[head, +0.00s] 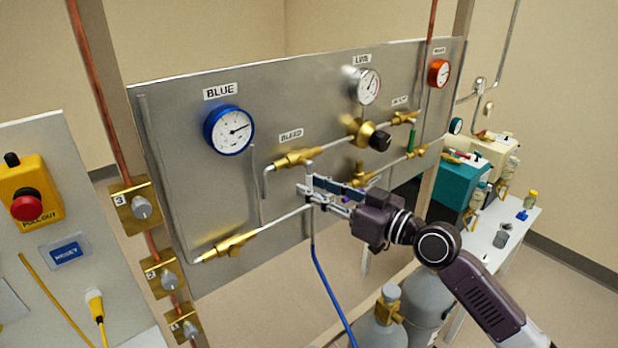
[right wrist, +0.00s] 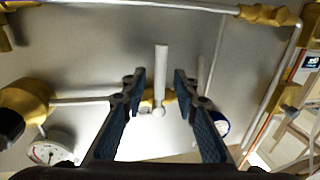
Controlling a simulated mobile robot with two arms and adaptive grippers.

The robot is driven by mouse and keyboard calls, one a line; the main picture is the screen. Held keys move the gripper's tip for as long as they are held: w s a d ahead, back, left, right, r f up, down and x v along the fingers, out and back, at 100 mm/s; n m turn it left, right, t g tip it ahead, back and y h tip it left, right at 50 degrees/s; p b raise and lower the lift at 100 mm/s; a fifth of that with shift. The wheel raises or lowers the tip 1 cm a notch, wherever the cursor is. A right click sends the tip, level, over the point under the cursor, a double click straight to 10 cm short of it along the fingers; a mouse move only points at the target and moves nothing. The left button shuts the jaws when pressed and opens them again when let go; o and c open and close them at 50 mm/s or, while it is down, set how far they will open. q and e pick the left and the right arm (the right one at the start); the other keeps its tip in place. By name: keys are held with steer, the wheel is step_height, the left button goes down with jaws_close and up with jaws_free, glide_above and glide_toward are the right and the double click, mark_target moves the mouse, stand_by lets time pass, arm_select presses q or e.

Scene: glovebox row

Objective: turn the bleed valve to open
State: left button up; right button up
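The bleed valve (head: 297,158) is a brass body under the BLEED label (head: 291,135) on the grey metal panel. In the right wrist view its pale lever (right wrist: 161,62) stands between my right fingers, with part of the brass body behind it. My right gripper (head: 308,188) is in front of the panel just below the valve. In the right wrist view the right gripper (right wrist: 158,82) is open, with a gap on both sides of the lever. No contact shows. The head view partly hides the lever behind the fingers. My left gripper is not in view.
A blue-rimmed gauge (head: 229,129) is to the left, and a brass regulator (head: 369,135) with a black knob to the right. Another brass valve (head: 230,245) is lower left. A blue hose (head: 331,290) hangs below my gripper. Gas cylinders (head: 380,328) stand below.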

steer(key=shift+x, duration=0.95)
steer(key=shift+c, duration=0.4)
jaws_close()
